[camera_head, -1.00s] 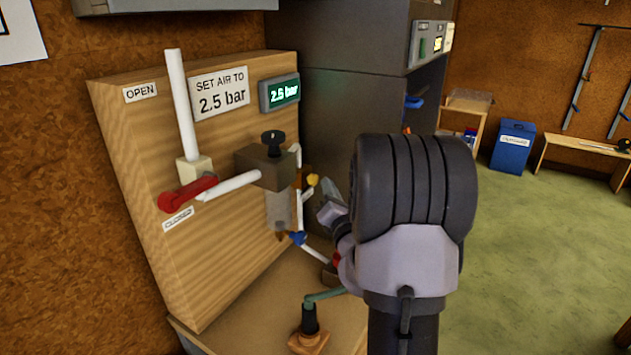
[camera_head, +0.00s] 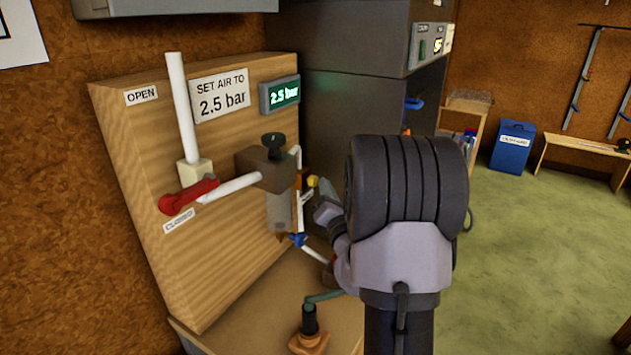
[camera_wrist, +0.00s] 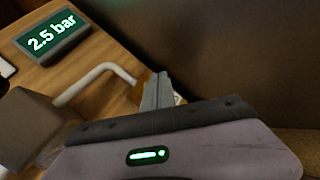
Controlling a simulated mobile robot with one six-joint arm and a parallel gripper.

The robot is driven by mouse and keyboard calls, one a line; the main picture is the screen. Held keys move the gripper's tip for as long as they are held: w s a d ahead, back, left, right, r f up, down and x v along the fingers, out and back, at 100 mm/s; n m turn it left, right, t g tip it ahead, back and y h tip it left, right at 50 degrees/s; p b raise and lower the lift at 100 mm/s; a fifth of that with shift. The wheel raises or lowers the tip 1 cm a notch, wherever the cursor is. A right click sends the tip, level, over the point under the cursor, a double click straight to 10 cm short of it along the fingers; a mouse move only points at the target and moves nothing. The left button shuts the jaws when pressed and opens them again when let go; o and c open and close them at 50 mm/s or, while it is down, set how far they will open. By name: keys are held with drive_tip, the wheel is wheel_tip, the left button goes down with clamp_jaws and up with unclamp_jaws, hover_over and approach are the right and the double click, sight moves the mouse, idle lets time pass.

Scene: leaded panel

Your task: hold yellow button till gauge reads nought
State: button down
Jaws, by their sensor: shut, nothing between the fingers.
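The yellow button (camera_head: 312,181) shows as a small yellow knob on the fittings at the right of the wooden panel. The gauge (camera_head: 284,93) is a dark box with a green display reading 2.5 bar; it also shows in the wrist view (camera_wrist: 50,38). My gripper (camera_head: 322,193) is shut and empty, its tip close to the right of the yellow button. I cannot tell whether it touches. In the wrist view my shut fingers (camera_wrist: 157,92) point past a white bent pipe (camera_wrist: 98,80); the button is hidden there.
A red lever (camera_head: 188,195) sits on the white pipe at left. A black knob (camera_head: 273,143) tops the grey-brown block. A blue valve (camera_head: 299,240) sits below. A dark cabinet (camera_head: 345,110) stands behind. Green floor (camera_head: 540,240) is open at right.

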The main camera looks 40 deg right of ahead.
drive_tip(key=shift+w+a, duration=0.2)
drive_tip(key=shift+w, duration=0.35)
idle(3.0)
drive_tip(key=shift+s, duration=0.15)
idle(0.6)
drive_tip(key=shift+s+d, duration=0.25)
drive_tip(key=shift+s, duration=0.55)
drive_tip(key=s, duration=0.1)
drive_tip(key=s+d, duration=0.1)
drive_tip(key=s, duration=0.2)
drive_tip(key=shift+s+d, duration=0.25)
drive_tip(key=shift+s, duration=0.15)
drive_tip(key=shift+f, duration=0.1)
